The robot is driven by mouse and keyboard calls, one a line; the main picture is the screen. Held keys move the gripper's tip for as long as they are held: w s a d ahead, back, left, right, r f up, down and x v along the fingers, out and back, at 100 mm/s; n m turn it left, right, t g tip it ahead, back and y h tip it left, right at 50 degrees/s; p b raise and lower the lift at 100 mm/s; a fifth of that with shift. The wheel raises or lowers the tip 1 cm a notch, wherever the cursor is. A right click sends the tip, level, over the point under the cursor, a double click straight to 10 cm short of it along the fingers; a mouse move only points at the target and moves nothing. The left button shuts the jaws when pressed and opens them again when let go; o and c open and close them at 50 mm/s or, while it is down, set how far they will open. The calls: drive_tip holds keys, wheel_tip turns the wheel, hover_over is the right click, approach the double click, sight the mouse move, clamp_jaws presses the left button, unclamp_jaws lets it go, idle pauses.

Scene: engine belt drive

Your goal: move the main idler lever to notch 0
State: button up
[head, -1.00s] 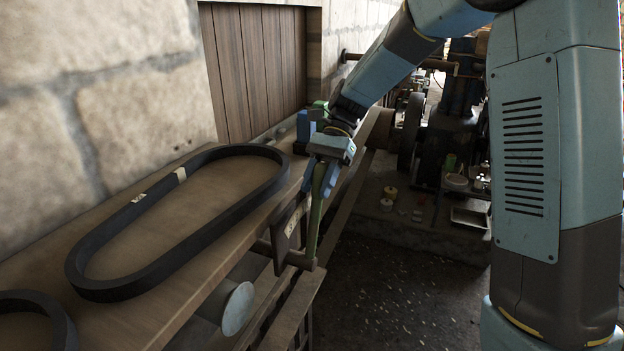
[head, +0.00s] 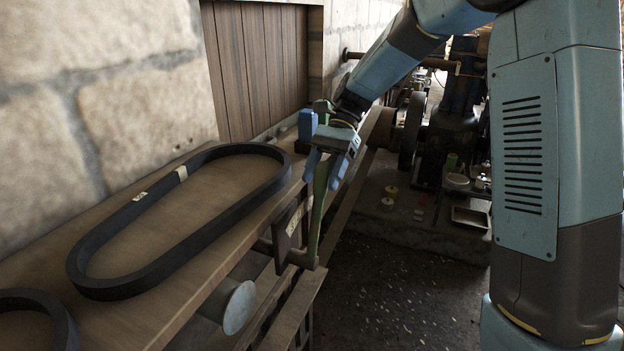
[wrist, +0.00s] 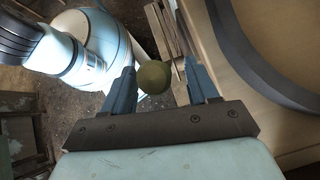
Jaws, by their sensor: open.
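The main idler lever (head: 317,217) is a green bar standing nearly upright at the front edge of the bench, beside a small dark plate with a pale label (head: 292,221). My gripper (head: 334,172) is at the lever's upper end, with its blue fingers apart. In the wrist view the lever's round olive knob (wrist: 153,77) sits between the open fingertips (wrist: 158,84), with gaps showing on both sides. The notch marks are too small to read.
A long black belt (head: 180,251) lies on the wooden bench (head: 150,325), with part of another belt (head: 45,310) at lower left. A blue block (head: 307,126) stands near the gripper. A grey round end (head: 239,307) juts out below the bench. Open floor lies to the right.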

drive_tip(key=v, duration=1.2)
drive_tip(key=shift+w, duration=0.2)
drive_tip(key=shift+d, duration=0.1)
drive_tip(key=s+d+n+t+h, duration=0.2)
drive_tip(key=s+d+n+t, duration=0.1)
drive_tip(key=s+d+t, duration=0.4)
drive_tip(key=s+d+n+t+h, duration=0.2)
drive_tip(key=s+d+t, duration=0.5)
drive_tip(key=s+d, duration=0.7)
drive_tip(key=shift+s+d+r+n, duration=0.35)
drive_tip(key=shift+s+n, duration=0.35)
drive_tip(key=shift+s, duration=2)
